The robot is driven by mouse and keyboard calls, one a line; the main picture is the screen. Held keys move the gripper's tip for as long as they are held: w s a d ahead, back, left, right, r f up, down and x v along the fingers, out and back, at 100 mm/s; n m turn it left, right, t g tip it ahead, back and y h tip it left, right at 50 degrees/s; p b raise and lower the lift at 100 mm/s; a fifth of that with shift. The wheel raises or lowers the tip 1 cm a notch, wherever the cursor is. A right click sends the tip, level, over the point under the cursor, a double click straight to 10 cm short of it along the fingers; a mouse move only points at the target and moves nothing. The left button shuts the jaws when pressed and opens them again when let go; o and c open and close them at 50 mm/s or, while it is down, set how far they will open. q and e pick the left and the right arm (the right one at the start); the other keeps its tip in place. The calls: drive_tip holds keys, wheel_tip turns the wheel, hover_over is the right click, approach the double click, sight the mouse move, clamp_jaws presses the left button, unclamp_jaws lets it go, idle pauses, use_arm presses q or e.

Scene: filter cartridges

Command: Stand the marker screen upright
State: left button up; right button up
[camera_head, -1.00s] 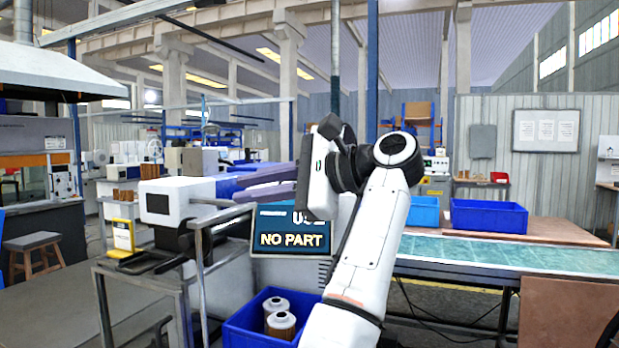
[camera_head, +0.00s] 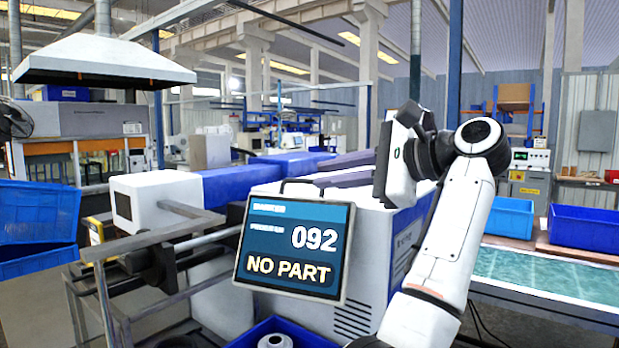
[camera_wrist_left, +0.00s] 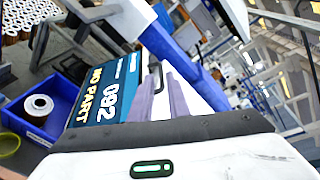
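The marker screen (camera_head: 296,246) is a dark blue panel in a pale frame, reading "092" and "NO PART", with a dark handle on its top edge. In the head view it looks tilted, its face toward me. My left gripper (camera_head: 308,174), with long purple-grey fingers, is just above and behind the screen's top edge. Its fingers look apart, with nothing clearly between them. The left wrist view shows the fingers (camera_wrist_left: 165,78) beside the screen (camera_wrist_left: 104,92), tips near the handle. Contact with the handle cannot be told. My right gripper is not in view.
A white and blue machine (camera_head: 375,240) stands behind the screen. A metal rail frame (camera_head: 150,238) is left of it. A blue bin with a filter cartridge (camera_wrist_left: 38,106) sits below. Blue crates (camera_head: 585,228) stand on the right bench; more blue crates (camera_head: 38,215) are at far left.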

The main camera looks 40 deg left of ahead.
sight(297, 180)
use_arm(q)
drive_tip(key=x, duration=0.7)
drive_tip(key=shift+p, duration=0.35)
clamp_jaws()
idle(1.0)
